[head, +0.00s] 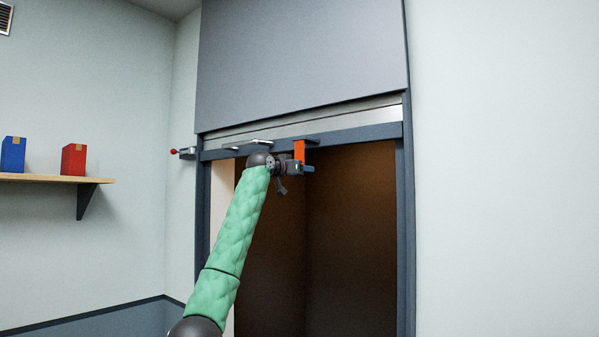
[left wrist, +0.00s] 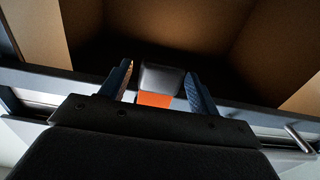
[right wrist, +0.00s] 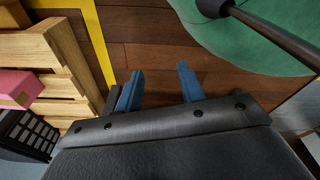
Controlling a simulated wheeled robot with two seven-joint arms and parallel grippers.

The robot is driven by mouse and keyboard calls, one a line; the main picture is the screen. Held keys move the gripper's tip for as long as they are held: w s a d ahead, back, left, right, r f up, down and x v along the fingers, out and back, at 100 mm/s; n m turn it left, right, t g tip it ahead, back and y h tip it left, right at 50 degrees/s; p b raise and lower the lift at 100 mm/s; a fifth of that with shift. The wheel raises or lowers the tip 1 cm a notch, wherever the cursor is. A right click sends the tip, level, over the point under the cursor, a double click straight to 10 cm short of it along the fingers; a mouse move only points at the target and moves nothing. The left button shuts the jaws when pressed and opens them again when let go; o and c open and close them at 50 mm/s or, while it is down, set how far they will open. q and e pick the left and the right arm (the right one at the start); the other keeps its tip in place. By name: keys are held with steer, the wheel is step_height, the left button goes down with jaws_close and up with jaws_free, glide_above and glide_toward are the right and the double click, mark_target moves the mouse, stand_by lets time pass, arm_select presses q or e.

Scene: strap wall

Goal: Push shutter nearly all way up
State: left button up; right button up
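The grey shutter (head: 305,55) is high in the doorway. Its dark bottom rail (head: 355,132) spans the opening, which is clear below it. A short orange strap (head: 299,150) hangs from the rail's underside. My left gripper (head: 308,168) is at the strap's lower part, just under the rail. In the left wrist view, the blue fingers of my left gripper (left wrist: 158,78) stand apart on either side of the orange strap (left wrist: 155,99) and a dark grey block (left wrist: 161,78), with visible gaps. My right gripper (right wrist: 158,88) is open and empty above the wood floor, outside the head view.
A metal latch with a red knob (head: 182,152) is on the left door post. A shelf (head: 50,178) on the left wall holds a blue box (head: 13,155) and a red box (head: 74,160). A wooden pallet (right wrist: 60,60) shows in the right wrist view.

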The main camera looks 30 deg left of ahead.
arm_select(q)
steer(key=shift+s+f+b, duration=0.2)
steer(key=shift+s+b, duration=0.25)
steer(key=s+b, duration=0.3)
steer(key=s, duration=0.3)
steer(key=shift+s+a+r, duration=0.15)
steer(key=shift+s+a, duration=0.2)
steer(key=shift+s, duration=0.05)
arm_select(e)
steer(key=w+a+r, duration=0.3)
steer(key=w+r, duration=0.1)
steer(key=w, duration=0.3)
steer(key=shift+r, duration=0.35)
steer(key=shift+w, duration=0.1)
